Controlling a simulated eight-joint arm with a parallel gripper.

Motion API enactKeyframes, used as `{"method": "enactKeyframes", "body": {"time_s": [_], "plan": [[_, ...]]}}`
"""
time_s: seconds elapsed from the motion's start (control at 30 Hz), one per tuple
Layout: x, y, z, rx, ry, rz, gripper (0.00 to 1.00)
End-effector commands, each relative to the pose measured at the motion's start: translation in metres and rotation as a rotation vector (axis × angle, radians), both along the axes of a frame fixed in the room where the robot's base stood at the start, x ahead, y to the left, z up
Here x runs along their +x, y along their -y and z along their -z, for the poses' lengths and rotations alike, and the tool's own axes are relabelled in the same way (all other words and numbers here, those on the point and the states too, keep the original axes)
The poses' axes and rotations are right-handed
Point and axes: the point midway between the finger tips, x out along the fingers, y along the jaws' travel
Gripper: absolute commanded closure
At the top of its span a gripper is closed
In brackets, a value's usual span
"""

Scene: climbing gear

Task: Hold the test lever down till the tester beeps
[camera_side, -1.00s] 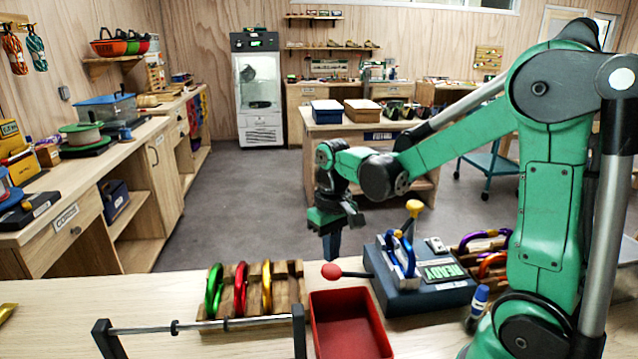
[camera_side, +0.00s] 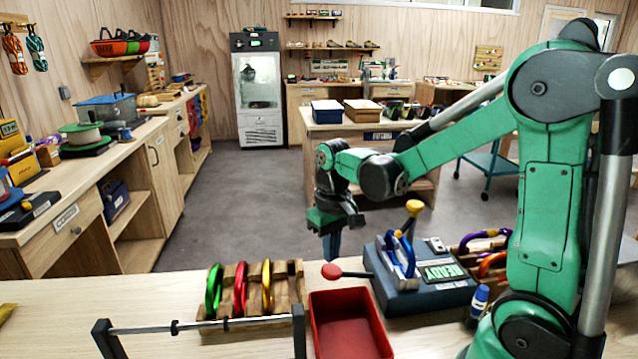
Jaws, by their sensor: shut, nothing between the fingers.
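The tester (camera_side: 408,297) is a dark blue-grey box on the bench, with a lit green display (camera_side: 441,272) reading READY. Its test lever (camera_side: 345,272) sticks out to the left and ends in a red ball knob. My gripper (camera_side: 331,250) is shut and empty, pointing down. In the picture its fingertips are just above the red knob, with a small gap seen between them. The true distance in depth cannot be told from this one view.
A wooden rack (camera_side: 286,292) with green, red and yellow carabiners stands left of the lever. A red tray (camera_side: 349,327) lies in front. Purple and orange carabiners (camera_side: 484,243) and a blue-capped bottle (camera_side: 479,300) are right of the tester. A metal bar (camera_side: 240,322) crosses the front left.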

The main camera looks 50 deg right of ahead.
Motion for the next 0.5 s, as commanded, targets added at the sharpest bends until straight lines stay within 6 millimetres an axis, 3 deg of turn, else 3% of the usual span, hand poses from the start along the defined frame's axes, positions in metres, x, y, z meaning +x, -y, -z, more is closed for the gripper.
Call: {"method": "enactKeyframes", "body": {"time_s": [0.5], "plan": [[0.001, 0.000, 0.015, 0.000, 0.000, 0.000, 1.00]]}}
